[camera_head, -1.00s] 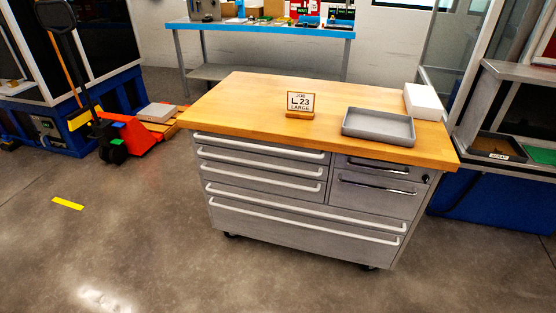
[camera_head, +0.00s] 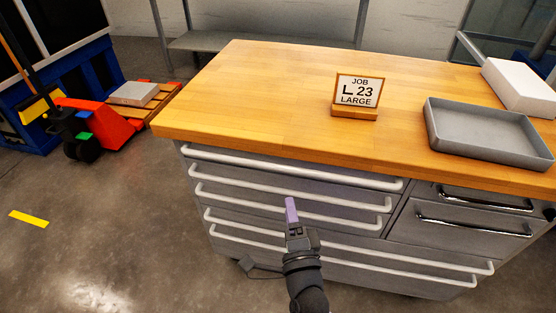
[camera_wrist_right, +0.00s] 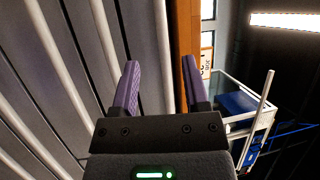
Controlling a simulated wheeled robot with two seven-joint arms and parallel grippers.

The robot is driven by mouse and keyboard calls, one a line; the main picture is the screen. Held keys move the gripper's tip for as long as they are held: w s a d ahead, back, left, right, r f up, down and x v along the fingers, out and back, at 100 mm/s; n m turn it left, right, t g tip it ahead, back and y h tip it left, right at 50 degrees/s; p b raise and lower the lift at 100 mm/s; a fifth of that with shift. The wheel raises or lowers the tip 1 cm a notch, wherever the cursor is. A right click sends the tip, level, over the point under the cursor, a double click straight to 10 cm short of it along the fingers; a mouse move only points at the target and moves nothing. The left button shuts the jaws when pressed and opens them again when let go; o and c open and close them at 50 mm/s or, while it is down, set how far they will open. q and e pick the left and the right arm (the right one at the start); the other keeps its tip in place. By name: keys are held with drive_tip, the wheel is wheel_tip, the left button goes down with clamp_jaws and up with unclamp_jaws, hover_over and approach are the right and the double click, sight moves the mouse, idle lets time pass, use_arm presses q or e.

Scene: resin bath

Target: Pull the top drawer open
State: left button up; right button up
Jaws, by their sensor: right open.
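The grey cabinet's top drawer has a long white bar handle (camera_head: 290,167) just under the wooden top. The drawer is closed. My right gripper (camera_head: 291,205) is in front of the left drawers, with its purple fingertips below the top handle in the head view. In the right wrist view my open right gripper (camera_wrist_right: 161,86) has one finger on each side of a white bar handle (camera_wrist_right: 160,45) in the picture. Nothing is held. The fingers appear short of the handle; the exact gap is unclear. My left gripper is out of view.
The wooden top (camera_head: 250,90) overhangs the drawers and carries a job sign (camera_head: 357,94), a grey tray (camera_head: 490,130) and a white box (camera_head: 520,85). Lower handles (camera_head: 290,193) lie close by my gripper. A red pallet jack (camera_head: 100,122) stands at left; floor before it is clear.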

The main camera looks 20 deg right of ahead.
use_arm(q)
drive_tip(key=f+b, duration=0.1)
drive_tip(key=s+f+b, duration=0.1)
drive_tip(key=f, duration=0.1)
drive_tip(key=shift+b, duration=0.4)
use_arm(e)
drive_tip(key=x, duration=0.9)
drive_tip(key=shift+r, duration=0.1)
clamp_jaws()
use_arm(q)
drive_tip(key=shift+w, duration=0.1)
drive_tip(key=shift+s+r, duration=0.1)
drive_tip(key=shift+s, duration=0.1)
